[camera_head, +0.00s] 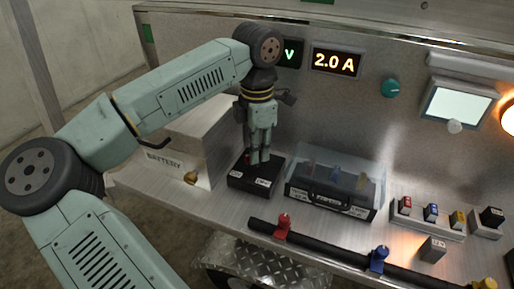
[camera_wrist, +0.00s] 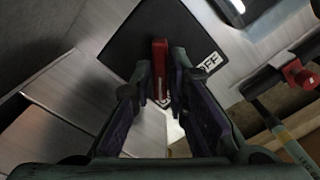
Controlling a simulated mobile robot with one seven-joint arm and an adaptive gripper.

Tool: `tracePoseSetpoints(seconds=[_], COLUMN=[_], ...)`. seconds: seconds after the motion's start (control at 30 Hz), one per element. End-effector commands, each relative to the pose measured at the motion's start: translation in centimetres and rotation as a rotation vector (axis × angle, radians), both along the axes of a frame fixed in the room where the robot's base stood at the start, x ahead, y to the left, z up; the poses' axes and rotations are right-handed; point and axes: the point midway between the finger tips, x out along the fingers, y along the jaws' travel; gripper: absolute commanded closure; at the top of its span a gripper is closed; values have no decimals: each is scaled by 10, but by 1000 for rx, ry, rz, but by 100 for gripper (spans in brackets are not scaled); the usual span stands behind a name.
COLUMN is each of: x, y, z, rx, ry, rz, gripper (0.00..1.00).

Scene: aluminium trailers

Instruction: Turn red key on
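The red key (camera_wrist: 159,62) stands on a black switch box (camera_head: 247,182) with white labels. In the wrist view, one label on the box reads OFF. My gripper (camera_head: 260,158) points down at the box in the head view, and its fingertips are close to the top of it. In the wrist view, my gripper's two fingers (camera_wrist: 162,92) lie on either side of the key, with a narrow gap between them. I cannot tell whether either finger touches the key. In the head view, my fingers mostly hide the key; only a small red bit shows beside them.
A box marked BATTERY (camera_head: 178,150) stands left of the switch box. A clear-covered case (camera_head: 333,190) is close on the right. A black rail with a red clamp (camera_head: 283,226) and a blue clamp (camera_head: 379,258) runs in front. A panel reads 2.0 A (camera_head: 335,62).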

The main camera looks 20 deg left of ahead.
Motion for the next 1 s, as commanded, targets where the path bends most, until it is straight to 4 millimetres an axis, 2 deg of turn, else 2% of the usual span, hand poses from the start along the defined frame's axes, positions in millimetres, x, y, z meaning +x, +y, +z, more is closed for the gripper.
tracePoseSetpoints(seconds=[0.2,0.57,0.73,1.0], x=[0,0,0,1], y=[0,0,0,0], z=[0,4,29,87], rx=[0,1,2,2], ry=[0,-1,-2,-2], rz=[1,2,2,3], gripper=[68,68,68,68])
